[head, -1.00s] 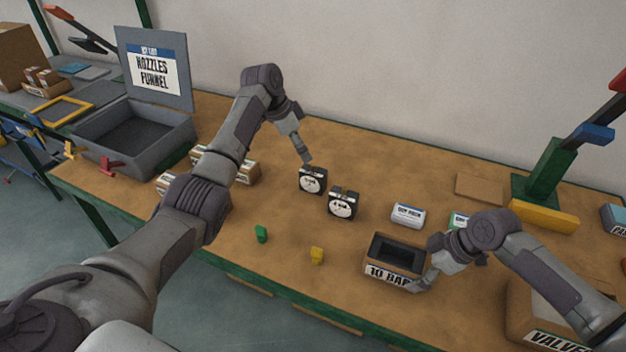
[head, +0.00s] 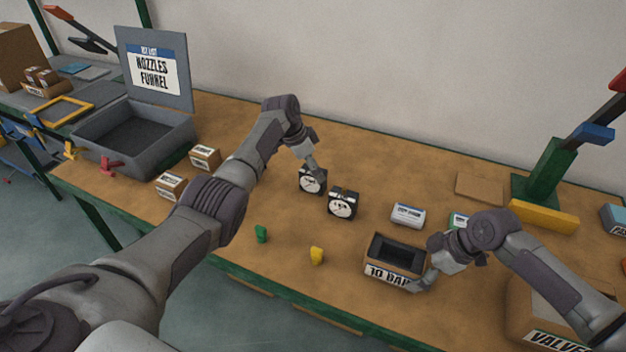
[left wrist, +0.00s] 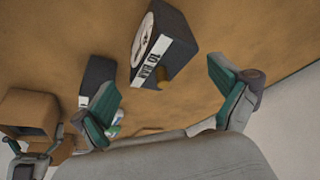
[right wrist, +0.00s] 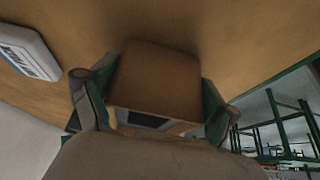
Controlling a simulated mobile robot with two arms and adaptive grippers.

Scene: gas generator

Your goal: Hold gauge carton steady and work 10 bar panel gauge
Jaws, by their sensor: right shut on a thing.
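Two black panel gauges with white dials stand on the bench in the head view, the left one (head: 312,181) and the right one (head: 342,205). My left gripper (head: 316,172) is just above and behind the left gauge. In the left wrist view its fingers (left wrist: 168,98) are wide apart, with a gauge labelled 10 BAR (left wrist: 172,48) ahead between them. The other gauge (left wrist: 97,74) is behind one finger. The open-topped gauge carton (head: 393,271), labelled 10 BAR, looks empty.
A green block (head: 261,233) and a yellow block (head: 316,256) lie near the front edge. A white labelled box (head: 408,215) lies behind the carton. Small cartons (head: 171,186) and a grey open case (head: 135,133) stand left. A valve carton (head: 540,310) is at right.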

